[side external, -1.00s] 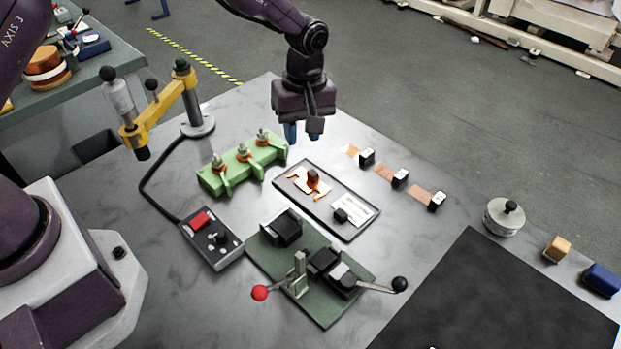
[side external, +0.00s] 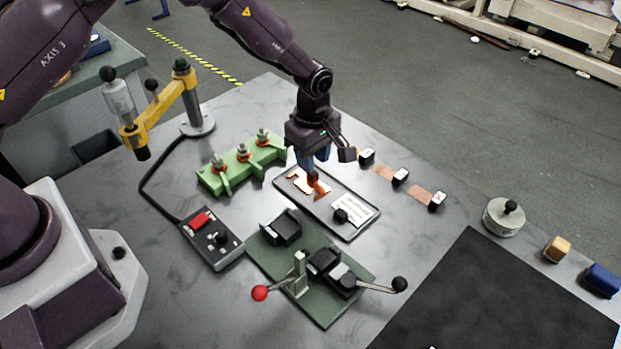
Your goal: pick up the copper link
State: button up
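The copper link (side external: 301,184) is a bright orange, notched flat piece with a dark upright knob. It lies at the left end of a shallow grey tray (side external: 331,225). My gripper (side external: 312,168) points down directly over the link, with its blue fingertips at the knob. The fingers hide the upper part of the knob. I cannot tell whether they touch it or have closed on it. The link looks flat on the tray.
The tray's right end holds a white slotted piece with a black knob (side external: 341,215). A green block with several posts (side external: 240,167) stands left. A dark green clamp fixture (side external: 325,306) is in front. Copper strips with black blocks (side external: 399,178) lie right.

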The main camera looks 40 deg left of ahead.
aim_at(308, 180)
notch_tip(308, 180, down, 4)
jog(key=shift+a+f, duration=0.1)
jog(key=shift+f, duration=0.1)
grip_shut()
